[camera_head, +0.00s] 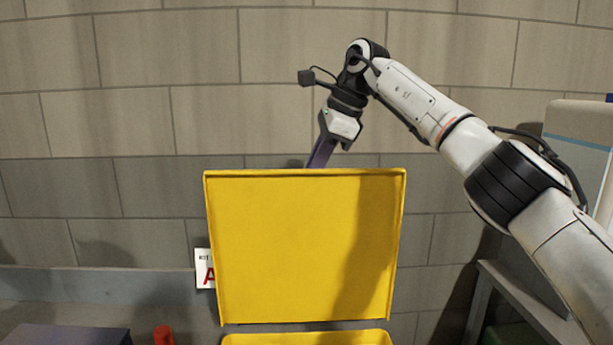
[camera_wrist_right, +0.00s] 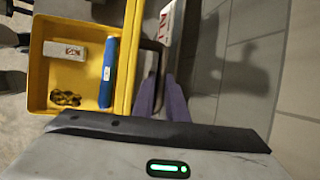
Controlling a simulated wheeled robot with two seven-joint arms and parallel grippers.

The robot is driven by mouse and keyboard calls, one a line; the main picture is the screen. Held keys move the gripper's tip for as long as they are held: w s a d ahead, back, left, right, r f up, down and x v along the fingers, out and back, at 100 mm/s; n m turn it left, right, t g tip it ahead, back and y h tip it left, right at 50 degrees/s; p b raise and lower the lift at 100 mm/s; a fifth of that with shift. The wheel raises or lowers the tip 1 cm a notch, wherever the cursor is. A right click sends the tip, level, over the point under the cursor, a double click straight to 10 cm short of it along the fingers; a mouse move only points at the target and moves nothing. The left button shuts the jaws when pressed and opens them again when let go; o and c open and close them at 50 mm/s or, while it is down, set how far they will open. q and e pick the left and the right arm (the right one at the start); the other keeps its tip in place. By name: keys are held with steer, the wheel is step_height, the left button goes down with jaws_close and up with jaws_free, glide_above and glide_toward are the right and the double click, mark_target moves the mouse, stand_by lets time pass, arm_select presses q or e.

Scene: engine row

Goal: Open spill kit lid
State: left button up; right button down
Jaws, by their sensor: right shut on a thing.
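The yellow spill kit lid (camera_head: 305,245) stands upright in the head view, its broad face towards me. The yellow box (camera_head: 308,339) shows below it at the bottom edge. My right gripper (camera_head: 320,155) reaches down behind the lid's top edge, which hides its fingertips. In the right wrist view the lid (camera_wrist_right: 130,60) is seen nearly edge-on beside the open box (camera_wrist_right: 38,75). My right gripper (camera_wrist_right: 160,82) is there next to the lid's outer side, shut on what looks like its dark handle (camera_wrist_right: 151,46). My left gripper is not in view.
Inside the box lie a blue roll (camera_wrist_right: 108,72), a white packet (camera_wrist_right: 64,50) and a yellow-black bundle (camera_wrist_right: 66,98). A block wall (camera_head: 130,120) stands behind. A white sign (camera_head: 204,268) is partly behind the lid. A red object (camera_head: 163,335) is at lower left.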

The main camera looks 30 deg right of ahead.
steer(key=shift+s+d+f, duration=0.1)
steer(key=shift+d+f, duration=0.05)
steer(key=shift+f, duration=0.45)
steer(key=c, duration=1.9)
jaws_free()
steer(key=shift+c, duration=0.2)
steer(key=shift+o, duration=0.9)
steer(key=shift+w+d, duration=0.1)
steer(key=shift+w, duration=0.1)
steer(key=shift+r, duration=0.2)
steer(key=shift+s+r, duration=0.1)
steer(key=shift+r, duration=0.15)
steer(key=v, duration=0.8)
steer(key=shift+r, duration=0.15)
steer(key=shift+s+d+r, duration=0.15)
steer(key=shift+s+r, duration=0.15)
steer(key=shift+r, duration=0.35)
